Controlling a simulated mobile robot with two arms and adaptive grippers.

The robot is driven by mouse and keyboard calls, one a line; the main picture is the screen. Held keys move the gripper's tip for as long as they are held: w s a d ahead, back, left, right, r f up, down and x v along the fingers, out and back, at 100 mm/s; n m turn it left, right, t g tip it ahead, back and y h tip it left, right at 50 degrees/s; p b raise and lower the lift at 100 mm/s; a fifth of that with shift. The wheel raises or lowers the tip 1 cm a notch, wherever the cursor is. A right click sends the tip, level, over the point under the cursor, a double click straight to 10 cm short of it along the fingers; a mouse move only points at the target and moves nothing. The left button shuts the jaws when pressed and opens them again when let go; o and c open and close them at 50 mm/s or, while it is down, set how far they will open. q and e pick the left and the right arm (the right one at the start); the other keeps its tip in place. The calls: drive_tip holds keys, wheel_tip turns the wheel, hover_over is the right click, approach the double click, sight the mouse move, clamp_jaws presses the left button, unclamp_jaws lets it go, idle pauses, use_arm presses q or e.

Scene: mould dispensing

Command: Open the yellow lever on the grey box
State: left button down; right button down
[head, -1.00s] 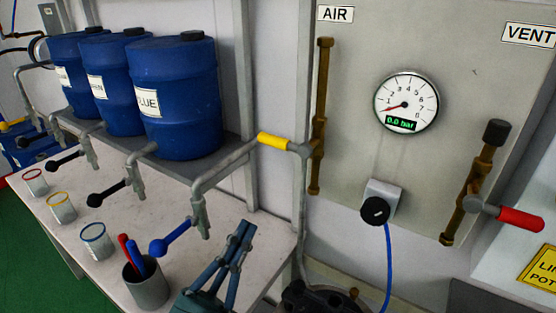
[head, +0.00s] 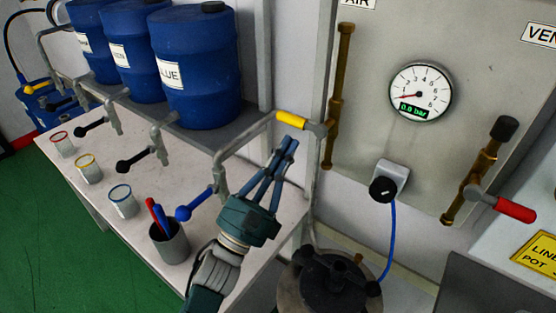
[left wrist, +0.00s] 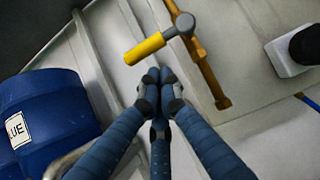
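The yellow lever (head: 293,120) points left from the brass AIR pipe (head: 338,95) on the grey box (head: 450,60). The lever lies across the pipe. In the left wrist view the yellow handle (left wrist: 145,48) is just beyond my fingertips, with its grey pivot at upper right. My left gripper (head: 287,144) is below the handle in the head view, its fingers pointing up at it. In the left wrist view its fingertips (left wrist: 157,75) are together with nothing between them. I cannot see contact with the lever. My right gripper is not in view.
A gauge (head: 420,92) reads 0.0 bar. A red lever (head: 514,208) is on the VENT pipe at right. Blue drums (head: 205,75) stand on a shelf at left, with taps below. A cup of coloured handles (head: 169,242) and small pots are on the table (head: 95,180). A dark round pot (head: 328,280) stands below the box.

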use_arm(q)
drive_tip(key=shift+r, duration=0.65)
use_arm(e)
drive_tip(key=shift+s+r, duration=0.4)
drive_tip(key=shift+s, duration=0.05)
use_arm(q)
drive_tip(key=shift+w+a+r+m+g+h, duration=0.1)
drive_tip(key=shift+w+r+m+g+h, duration=0.1)
drive_tip(key=shift+m+g+h, duration=0.35)
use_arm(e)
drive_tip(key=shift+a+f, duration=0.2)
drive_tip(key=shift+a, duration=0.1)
